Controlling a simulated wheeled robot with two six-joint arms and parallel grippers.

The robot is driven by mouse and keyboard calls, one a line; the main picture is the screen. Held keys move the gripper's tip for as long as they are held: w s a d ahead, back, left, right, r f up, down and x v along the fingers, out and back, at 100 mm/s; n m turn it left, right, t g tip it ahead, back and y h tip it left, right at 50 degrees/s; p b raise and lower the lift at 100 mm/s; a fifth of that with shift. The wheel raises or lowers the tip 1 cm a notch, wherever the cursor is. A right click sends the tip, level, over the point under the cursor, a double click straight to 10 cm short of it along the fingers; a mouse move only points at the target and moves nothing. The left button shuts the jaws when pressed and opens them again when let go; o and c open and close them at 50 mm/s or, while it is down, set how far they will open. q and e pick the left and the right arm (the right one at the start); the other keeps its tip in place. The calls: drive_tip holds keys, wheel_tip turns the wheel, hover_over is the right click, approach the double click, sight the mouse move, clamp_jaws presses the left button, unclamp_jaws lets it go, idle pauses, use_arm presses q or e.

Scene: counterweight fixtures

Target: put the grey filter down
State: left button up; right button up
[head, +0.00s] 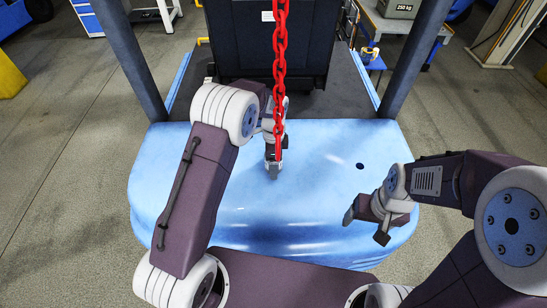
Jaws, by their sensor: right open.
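I cannot make out a grey filter anywhere in the head view. My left gripper (273,172) points down over the light blue cover (290,215), near its middle. The red chain hangs in front of part of it, and I cannot tell whether its fingers are apart or hold anything. My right gripper (365,228) is open over the right part of the blue cover, its two fingers apart with nothing seen between them.
A red chain (280,60) hangs down in the middle, close to my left gripper. Dark blue posts (130,55) (415,55) rise on both sides. A black seat back (235,40) stands behind the cover. The cover's left part is clear.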

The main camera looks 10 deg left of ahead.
use_arm(q)
clamp_jaws()
